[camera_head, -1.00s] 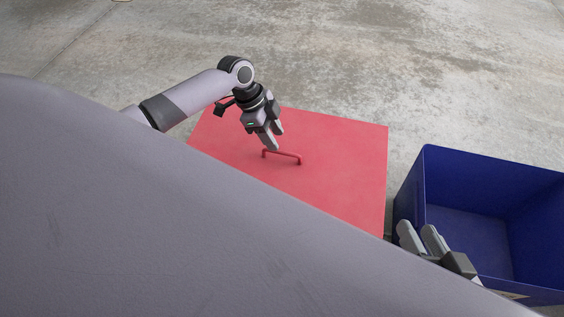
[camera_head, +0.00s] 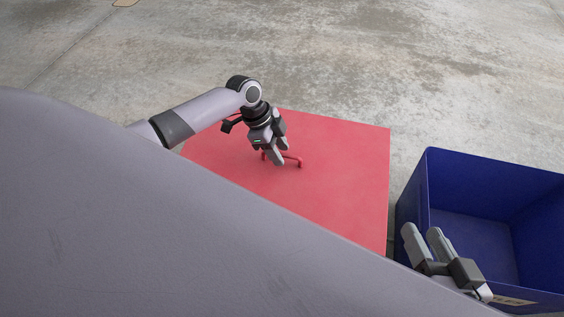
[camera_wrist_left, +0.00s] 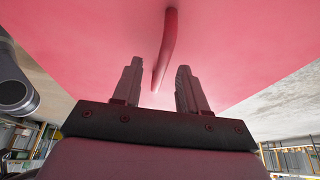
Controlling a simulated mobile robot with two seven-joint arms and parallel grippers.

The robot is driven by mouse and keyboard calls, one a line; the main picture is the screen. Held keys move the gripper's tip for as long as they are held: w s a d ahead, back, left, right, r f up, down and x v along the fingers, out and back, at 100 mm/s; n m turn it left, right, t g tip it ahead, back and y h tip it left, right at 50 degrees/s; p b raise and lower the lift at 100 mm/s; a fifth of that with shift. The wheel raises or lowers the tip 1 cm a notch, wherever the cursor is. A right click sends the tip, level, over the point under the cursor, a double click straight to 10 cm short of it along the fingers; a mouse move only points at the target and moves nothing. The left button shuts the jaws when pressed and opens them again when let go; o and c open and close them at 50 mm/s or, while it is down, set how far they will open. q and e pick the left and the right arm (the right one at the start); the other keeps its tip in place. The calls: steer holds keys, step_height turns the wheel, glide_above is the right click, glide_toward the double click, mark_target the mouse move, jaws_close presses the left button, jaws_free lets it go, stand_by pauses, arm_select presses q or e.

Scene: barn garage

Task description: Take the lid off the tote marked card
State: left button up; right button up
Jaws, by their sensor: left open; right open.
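A flat red lid (camera_head: 340,185) lies to the left of a blue bin, with its left and near parts hidden behind my own body. A red bar handle (camera_head: 292,161) stands up from the lid. My left gripper (camera_head: 280,158) is open at the handle's left part and hides some of it. In the left wrist view the handle (camera_wrist_left: 166,48) runs down toward the gap between the two open fingers (camera_wrist_left: 157,85). Contact cannot be told. My right gripper (camera_head: 422,236) is open and empty, over the near left edge of the blue bin. No marking reading card shows.
An open, empty-looking blue bin (camera_head: 530,195) stands right of the lid, with a narrow gap between them. A partly hidden label (camera_head: 512,300) is on its near side. Bare concrete floor (camera_head: 350,60) lies clear beyond both.

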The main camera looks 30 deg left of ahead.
arm_select(q)
jaws_close()
stand_by(1.4)
